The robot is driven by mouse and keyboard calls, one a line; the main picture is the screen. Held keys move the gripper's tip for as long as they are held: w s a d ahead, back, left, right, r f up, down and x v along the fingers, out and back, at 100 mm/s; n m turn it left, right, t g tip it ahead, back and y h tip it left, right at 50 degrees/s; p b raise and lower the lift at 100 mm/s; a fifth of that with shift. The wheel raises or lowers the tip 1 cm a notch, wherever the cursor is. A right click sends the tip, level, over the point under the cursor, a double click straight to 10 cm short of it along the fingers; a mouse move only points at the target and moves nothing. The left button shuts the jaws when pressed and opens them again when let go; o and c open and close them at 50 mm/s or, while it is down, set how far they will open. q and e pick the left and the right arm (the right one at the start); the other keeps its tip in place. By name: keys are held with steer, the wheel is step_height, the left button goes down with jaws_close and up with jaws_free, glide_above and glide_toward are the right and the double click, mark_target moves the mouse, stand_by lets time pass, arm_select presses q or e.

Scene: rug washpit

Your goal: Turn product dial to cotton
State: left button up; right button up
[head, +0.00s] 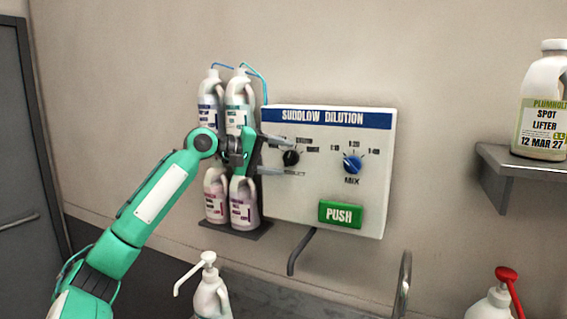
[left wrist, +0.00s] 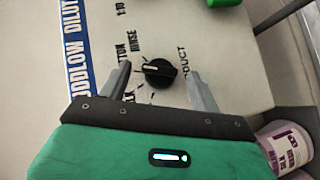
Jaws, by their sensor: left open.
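The black product dial (head: 291,158) is on the left of the white dilution panel (head: 300,205). In the left wrist view the dial (left wrist: 162,73) has a white pointer mark aimed at the picture's left, towards the panel's blue title strip. The labels "RINSE" and part of "COTTON" show near it; a finger covers other lettering, so I cannot tell which label the mark meets. My left gripper (head: 284,156) is open in front of the panel. In the left wrist view its fingers (left wrist: 158,84) stand on either side of the dial, apparently not touching it. My right gripper is out of view.
The panel also carries a blue mix dial (head: 353,164) and a green push button (head: 340,214). Bottles (head: 215,195) stand in a rack left of the panel. A spot lifter bottle (head: 543,105) stands on the right shelf (head: 515,160). A white pump bottle (head: 209,292) is below.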

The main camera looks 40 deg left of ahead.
arm_select(q)
steer(key=b+v, duration=0.6)
steer(key=v, duration=0.6)
